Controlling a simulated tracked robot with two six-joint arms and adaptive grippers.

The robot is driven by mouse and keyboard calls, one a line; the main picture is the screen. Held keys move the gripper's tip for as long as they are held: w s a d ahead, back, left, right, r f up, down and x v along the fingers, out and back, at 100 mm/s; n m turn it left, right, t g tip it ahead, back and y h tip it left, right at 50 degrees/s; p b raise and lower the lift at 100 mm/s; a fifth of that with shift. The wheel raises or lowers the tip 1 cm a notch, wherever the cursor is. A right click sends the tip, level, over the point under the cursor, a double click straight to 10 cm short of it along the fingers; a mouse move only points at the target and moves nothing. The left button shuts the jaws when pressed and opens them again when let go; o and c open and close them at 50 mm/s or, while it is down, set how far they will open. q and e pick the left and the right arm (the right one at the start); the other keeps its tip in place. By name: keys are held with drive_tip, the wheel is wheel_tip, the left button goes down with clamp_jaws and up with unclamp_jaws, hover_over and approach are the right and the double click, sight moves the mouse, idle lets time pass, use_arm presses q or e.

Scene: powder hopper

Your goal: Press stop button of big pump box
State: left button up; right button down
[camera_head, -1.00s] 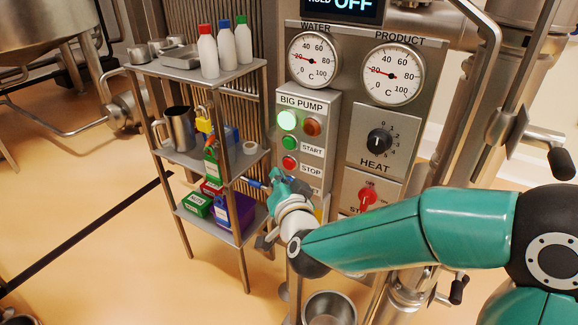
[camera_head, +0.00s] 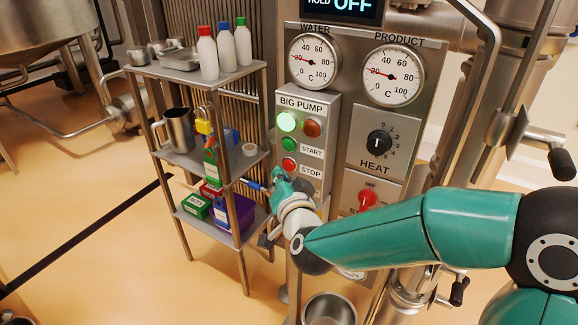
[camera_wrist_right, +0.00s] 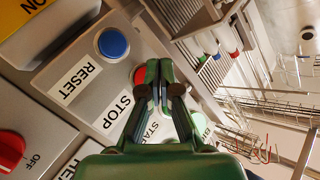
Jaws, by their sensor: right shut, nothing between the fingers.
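The big pump box (camera_head: 327,143) is a grey panel with a lit green lamp (camera_head: 286,121), a green start button (camera_head: 289,144) and a red stop button (camera_head: 288,164). My right gripper (camera_head: 279,174) is just below the stop button in the head view. In the right wrist view its shut fingers (camera_wrist_right: 158,72) are empty and lie over the right part of the red stop button (camera_wrist_right: 139,76), partly hiding it. I cannot tell whether they touch it. A blue reset button (camera_wrist_right: 113,43) is clear beside the fingers. My left gripper is not in view.
A metal shelf (camera_head: 190,160) with bottles, a jug and boxes stands left of the panel, close to my right gripper. A heat knob (camera_head: 379,143) and a red switch (camera_head: 367,199) are to the right. A metal pot (camera_head: 329,308) is below.

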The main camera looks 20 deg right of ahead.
drive_tip(key=shift+w+d, duration=0.1)
idle(0.6)
drive_tip(key=shift+w+d, duration=0.1)
drive_tip(key=shift+d, duration=0.15)
drive_tip(key=shift+w+d+r+b, duration=0.1)
drive_tip(key=shift+w+d+b, duration=0.15)
drive_tip(key=shift+d+b, duration=0.1)
idle(0.9)
drive_tip(key=shift+a, duration=0.15)
drive_tip(key=shift+s+a, duration=0.5)
drive_tip(key=s+a, duration=0.1)
drive_tip(key=a, duration=0.1)
drive_tip(key=s+a, duration=0.2)
idle(0.5)
idle(0.7)
